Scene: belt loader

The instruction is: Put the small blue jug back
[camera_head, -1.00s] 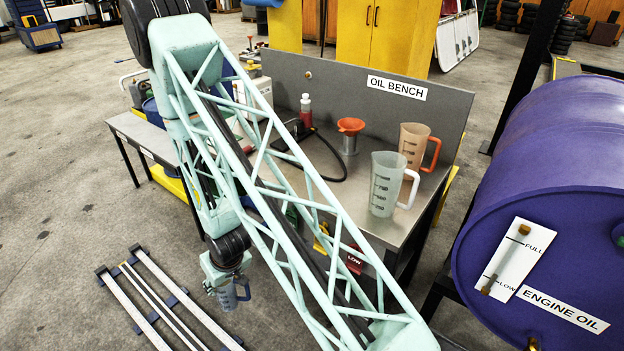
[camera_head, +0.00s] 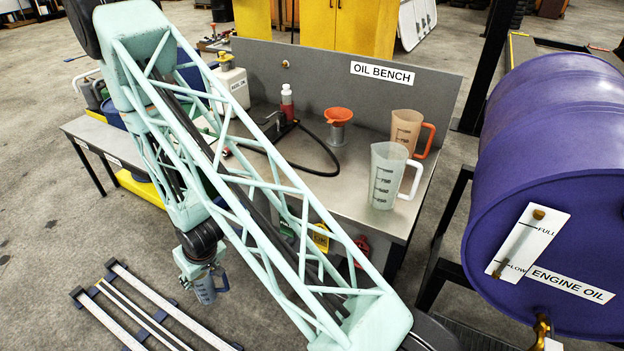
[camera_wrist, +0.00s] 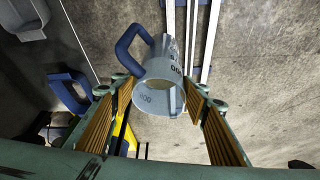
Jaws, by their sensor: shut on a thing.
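The small blue jug (camera_head: 206,288) is translucent with dark markings and a blue handle. It hangs in my gripper (camera_head: 194,268), above the floor in front of the oil bench (camera_head: 345,178). In the wrist view the jug (camera_wrist: 158,92) sits between the two padded fingers of my gripper (camera_wrist: 156,98), its open mouth facing the camera and its handle to the upper left. The fingers are closed around it. A larger clear jug with a white handle (camera_head: 386,178) and an orange-brown jug with an orange handle (camera_head: 406,130) stand upright at the bench's right end.
An orange funnel (camera_head: 338,118), a red bottle (camera_head: 287,102) and a white can (camera_head: 232,86) are on the bench. Floor rails (camera_head: 135,310) lie left of the jug. The bench top's front middle is clear.

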